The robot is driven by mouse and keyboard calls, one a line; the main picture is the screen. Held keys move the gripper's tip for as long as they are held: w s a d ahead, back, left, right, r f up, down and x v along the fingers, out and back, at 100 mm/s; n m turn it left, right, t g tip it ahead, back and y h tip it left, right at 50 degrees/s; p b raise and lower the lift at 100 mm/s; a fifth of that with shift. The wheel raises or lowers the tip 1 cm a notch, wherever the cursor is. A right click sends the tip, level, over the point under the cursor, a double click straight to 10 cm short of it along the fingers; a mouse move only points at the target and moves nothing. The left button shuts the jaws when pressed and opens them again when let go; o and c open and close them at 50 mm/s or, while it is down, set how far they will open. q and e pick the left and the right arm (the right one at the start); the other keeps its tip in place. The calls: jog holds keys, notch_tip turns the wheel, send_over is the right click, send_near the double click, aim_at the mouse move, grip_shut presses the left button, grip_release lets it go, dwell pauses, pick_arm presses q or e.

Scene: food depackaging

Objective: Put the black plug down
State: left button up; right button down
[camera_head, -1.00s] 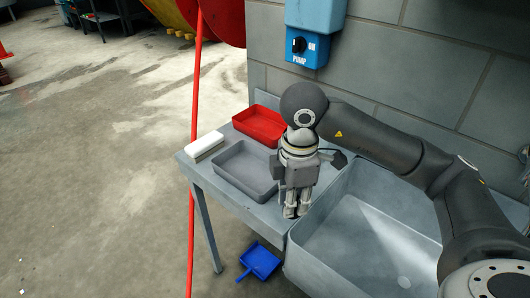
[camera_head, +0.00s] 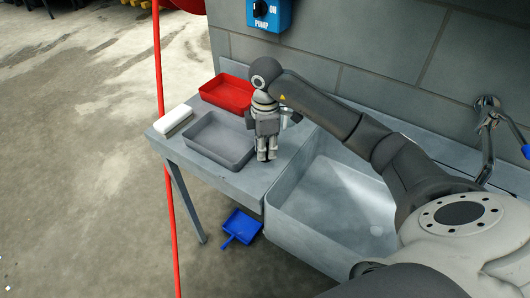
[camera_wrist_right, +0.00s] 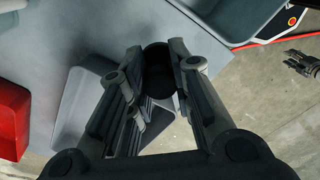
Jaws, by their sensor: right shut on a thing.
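My right gripper (camera_head: 267,156) points down over the metal table, between the grey tray (camera_head: 245,163) and the sink. In the right wrist view, its two fingers (camera_wrist_right: 158,85) are shut on the black plug (camera_wrist_right: 157,62), a dark round piece at their tips. The plug cannot be made out in the head view, and I cannot tell whether it touches the table.
A red tray (camera_head: 225,104) stands behind the grey one, and a white block (camera_head: 173,120) lies at the table's left end. The sink (camera_head: 290,207) is on the right. A blue dustpan (camera_head: 241,227) lies on the floor. A red pole (camera_head: 160,100) stands left.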

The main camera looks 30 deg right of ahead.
jog(key=shift+w+d+f, duration=0.35)
jog(key=shift+w+f, duration=0.15)
jog(key=shift+f, duration=0.25)
notch_tip(320, 180, down, 3)
jog(key=shift+r+p, duration=0.1)
jog(key=shift+p, duration=0.9)
jog(key=shift+f, duration=0.2)
jog(key=shift+w, duration=0.1)
jog(key=shift+f, duration=0.2)
jog(key=c, duration=1.3)
grip_release()
jog(key=shift+r, duration=0.1)
